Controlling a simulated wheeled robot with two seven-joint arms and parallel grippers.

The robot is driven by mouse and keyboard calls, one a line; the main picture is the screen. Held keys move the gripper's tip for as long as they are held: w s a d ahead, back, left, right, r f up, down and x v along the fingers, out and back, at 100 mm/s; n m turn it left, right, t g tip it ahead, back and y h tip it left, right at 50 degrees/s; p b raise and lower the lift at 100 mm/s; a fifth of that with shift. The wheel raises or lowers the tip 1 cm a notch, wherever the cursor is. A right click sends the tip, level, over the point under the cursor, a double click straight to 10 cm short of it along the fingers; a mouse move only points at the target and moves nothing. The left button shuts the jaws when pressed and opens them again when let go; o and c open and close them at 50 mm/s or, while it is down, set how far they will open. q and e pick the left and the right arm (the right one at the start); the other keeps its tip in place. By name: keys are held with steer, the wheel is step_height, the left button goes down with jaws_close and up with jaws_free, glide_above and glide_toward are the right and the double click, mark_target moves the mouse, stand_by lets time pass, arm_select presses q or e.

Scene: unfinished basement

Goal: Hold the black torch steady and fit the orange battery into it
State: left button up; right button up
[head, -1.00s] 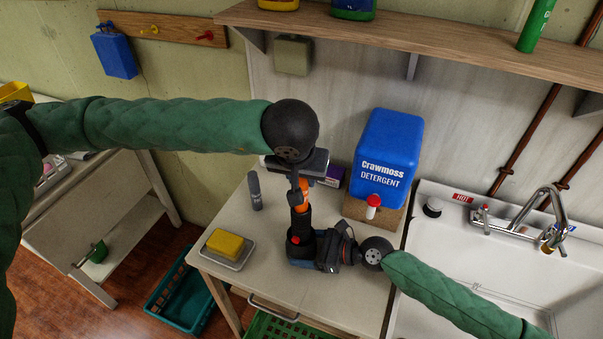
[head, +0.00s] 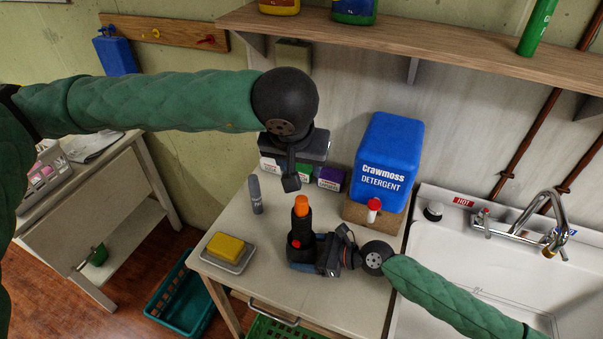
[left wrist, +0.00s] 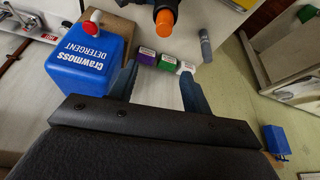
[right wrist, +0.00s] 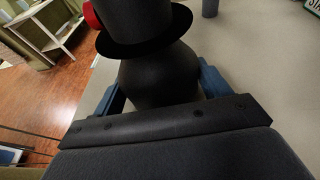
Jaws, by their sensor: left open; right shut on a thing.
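The black torch (head: 301,233) stands upright on the counter, with a red button on its side. The orange battery (head: 301,205) stands in the torch's top with its upper end showing above the rim; it also shows in the left wrist view (left wrist: 165,22). My right gripper (head: 303,262) is shut around the torch's lower body; the torch (right wrist: 150,75) fills the space between its fingers in the right wrist view. My left gripper (head: 291,182) is open and empty, above and slightly left of the battery, apart from it. How deep the battery sits is hidden.
A blue detergent jug (head: 390,160) stands on a wooden block behind right. A grey marker-like tube (head: 255,195), small boxes (head: 331,178) and a yellow sponge on a dish (head: 228,248) are on the counter. The sink (head: 480,270) is at right. A shelf (head: 420,40) runs above.

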arm_select(q)
steer(key=v, duration=0.6)
steer(key=shift+r, duration=0.1)
arm_select(e)
steer(key=o, duration=0.8)
